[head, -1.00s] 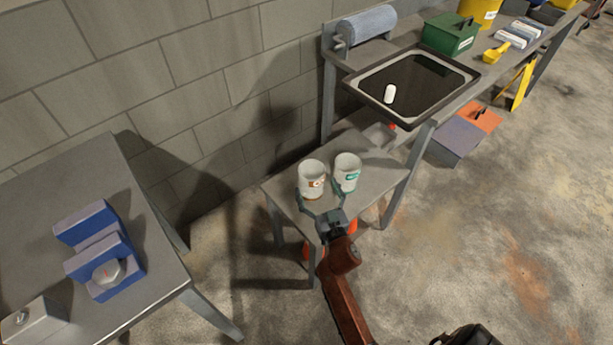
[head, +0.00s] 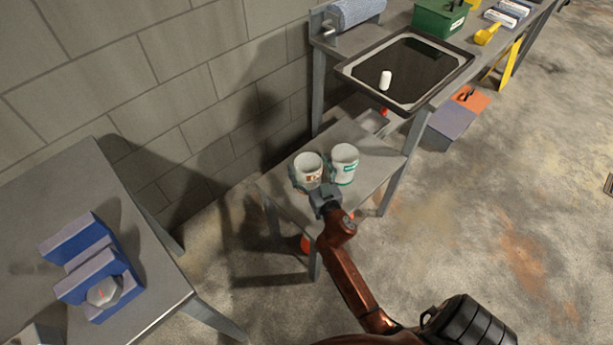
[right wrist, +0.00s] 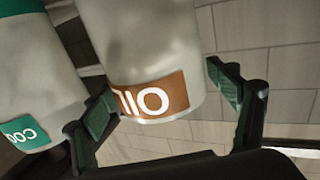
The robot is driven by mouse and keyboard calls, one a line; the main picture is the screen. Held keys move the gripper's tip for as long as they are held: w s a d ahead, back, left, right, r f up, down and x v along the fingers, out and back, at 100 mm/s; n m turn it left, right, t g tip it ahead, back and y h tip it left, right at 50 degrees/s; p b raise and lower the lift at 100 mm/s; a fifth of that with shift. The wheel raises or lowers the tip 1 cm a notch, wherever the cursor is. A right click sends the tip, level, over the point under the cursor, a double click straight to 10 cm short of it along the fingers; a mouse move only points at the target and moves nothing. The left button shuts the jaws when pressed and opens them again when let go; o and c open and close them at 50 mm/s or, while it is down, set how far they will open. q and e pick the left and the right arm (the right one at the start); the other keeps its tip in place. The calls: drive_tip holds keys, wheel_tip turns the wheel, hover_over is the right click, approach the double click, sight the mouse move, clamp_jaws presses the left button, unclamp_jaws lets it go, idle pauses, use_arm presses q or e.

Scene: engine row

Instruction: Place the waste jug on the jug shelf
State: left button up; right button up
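Two white jugs stand side by side on a small grey stand (head: 372,180). One has a brown-orange label (head: 307,173) and the other a green label (head: 344,165). In the right wrist view the brown-label jug (right wrist: 145,50) is between the open fingers, with a gap at the right finger. The green-label jug (right wrist: 25,85) is just outside the left finger. My left gripper is not in view.
A dark, framed tray (head: 400,100) with a small white cylinder (head: 385,80) is on the higher bench behind. A grey table (head: 150,270) with blue blocks (head: 95,265) is at left. A block wall is behind the stand; open floor lies at right.

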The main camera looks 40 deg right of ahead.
drive_tip(key=shift+a, duration=0.1)
drive_tip(key=c, duration=1.7)
drive_tip(key=shift+r, duration=0.1)
